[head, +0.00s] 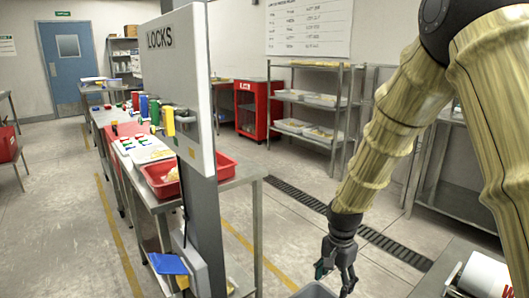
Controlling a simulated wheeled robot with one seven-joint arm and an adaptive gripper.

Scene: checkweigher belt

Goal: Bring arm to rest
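My arm comes in from the upper right of the head view in a ribbed tan sleeve and hangs down. My gripper (335,277) is at its lower end, dark, pointing down, with its fingers apart. I see nothing held between them. A small green-tinted patch shows on the left finger. The gripper is over or in front of the edge of a grey bin (314,291), only partly in view at the bottom edge. I cannot tell how far the fingertips are above it.
A post with a "LOCKS" board (178,75) stands left of my arm, beside a steel table (228,183) with red trays (160,178). A steel rack (310,97) and red cabinet (250,108) stand behind. A white cylinder (484,275) lies lower right. Floor (300,235) between is clear.

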